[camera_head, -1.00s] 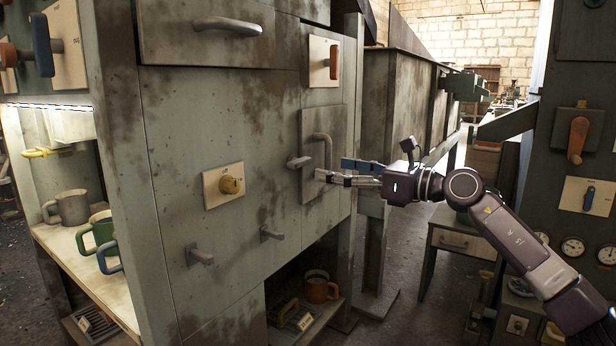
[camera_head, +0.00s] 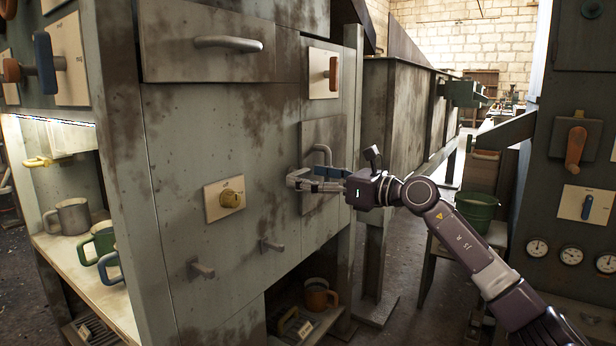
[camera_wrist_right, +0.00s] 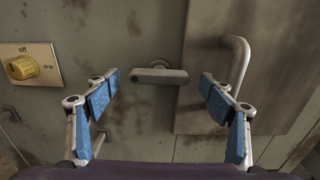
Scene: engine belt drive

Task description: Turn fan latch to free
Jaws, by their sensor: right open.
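A small door panel (camera_head: 318,128) on the grey-green cabinet has a curved handle (camera_head: 322,153). In the right wrist view the latch (camera_wrist_right: 160,76), a short grey bar, lies level beside the left edge of the door (camera_wrist_right: 215,75), one end reaching over it. My right gripper (camera_head: 294,180) is at the door, below the handle in the head view, and hides most or all of the latch there. In the wrist view, its blue-padded fingers (camera_wrist_right: 159,84) are open and empty on either side of the latch, apart from it. My left gripper is not in view.
A yellow knob (camera_head: 230,199) on a cream plate is left of the latch. Two pegs (camera_head: 203,270) stick out below. A drawer handle (camera_head: 228,42) and an orange switch (camera_head: 333,72) are above. The curved handle (camera_wrist_right: 238,65) stands close to my right-hand finger.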

